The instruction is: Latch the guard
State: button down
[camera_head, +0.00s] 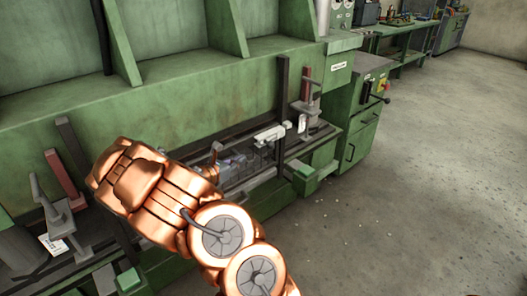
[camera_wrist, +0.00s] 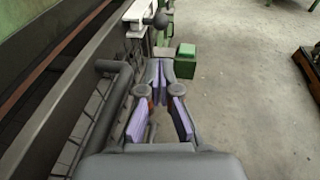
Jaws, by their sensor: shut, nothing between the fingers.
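The guard (camera_wrist: 112,92) is a dark wire mesh with a thick tubular top rail, left of my gripper in the wrist view. In the head view its mesh (camera_head: 262,160) shows partly behind my arm. A pale latch piece (camera_wrist: 142,14) with a dark ball knob (camera_wrist: 161,19) is at the top of the wrist view, beyond my fingertips. In the head view a pale bar (camera_head: 270,133) lies near a dark upright post. My gripper (camera_wrist: 161,66) is shut and empty, beside the guard and short of the knob. My arm mostly hides it in the head view.
A green block (camera_wrist: 185,61) sits just right of my fingertips. The green machine (camera_head: 200,85) stands behind, with clamp-like stands (camera_head: 307,105) at the right and others (camera_head: 58,215) at the left. A green cabinet (camera_head: 358,130) is beyond. The concrete floor (camera_head: 430,190) at the right is clear.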

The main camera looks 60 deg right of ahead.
aim_at(268, 147)
jog(key=shift+d, duration=0.1)
jog(key=p+x, duration=0.1)
jog(key=x, duration=1.2)
jog(key=shift+d+f, duration=0.15)
jog(key=shift+d, duration=0.25)
